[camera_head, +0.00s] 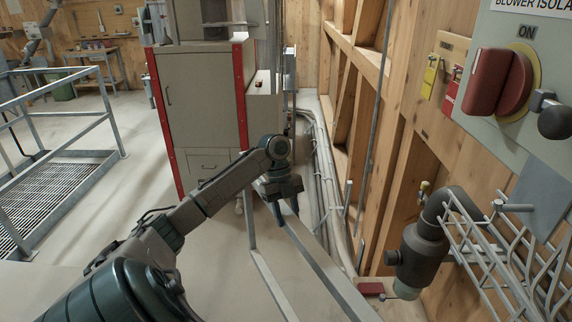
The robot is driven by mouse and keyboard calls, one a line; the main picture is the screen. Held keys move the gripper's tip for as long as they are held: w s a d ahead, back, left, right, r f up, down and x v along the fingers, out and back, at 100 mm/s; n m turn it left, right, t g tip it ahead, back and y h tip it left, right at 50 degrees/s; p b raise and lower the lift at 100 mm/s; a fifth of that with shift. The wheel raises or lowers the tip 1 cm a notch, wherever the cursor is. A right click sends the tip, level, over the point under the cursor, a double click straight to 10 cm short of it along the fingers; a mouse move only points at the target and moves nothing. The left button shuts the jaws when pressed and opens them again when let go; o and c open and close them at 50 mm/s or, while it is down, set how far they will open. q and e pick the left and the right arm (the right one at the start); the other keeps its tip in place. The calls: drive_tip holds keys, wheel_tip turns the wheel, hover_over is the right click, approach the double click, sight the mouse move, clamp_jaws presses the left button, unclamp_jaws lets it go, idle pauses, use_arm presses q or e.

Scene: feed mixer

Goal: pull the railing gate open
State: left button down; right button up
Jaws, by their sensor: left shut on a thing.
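The railing gate (327,267) is a light grey metal frame at the lower middle, with a top rail, a lower rail and an upright at its far end. It runs from the picture's bottom edge away toward the cabinet. My left gripper (285,208) reaches in from the left, points down and is shut on the far end of the top rail. The gripper body hides part of the gate's end there. The gate's near end is cut off by the picture's edge. My right gripper is not in view.
A grey cabinet with red edges (198,108) stands behind the gripper. Pipes (323,180) run along the wooden wall at right. A dark pipe elbow (424,245), wire rack (495,258) and red-handled switch panel (500,82) are near right. Railings (75,78) surround a floor grate at left.

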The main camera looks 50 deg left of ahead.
use_arm(q)
drive_tip(key=shift+w+r, duration=0.2)
drive_tip(key=shift+w, duration=0.2)
drive_tip(key=c, duration=1.2)
unclamp_jaws()
drive_tip(key=shift+c, duration=0.2)
drive_tip(key=o, duration=0.3)
drive_tip(key=shift+s, duration=0.2)
drive_tip(key=shift+a, duration=0.1)
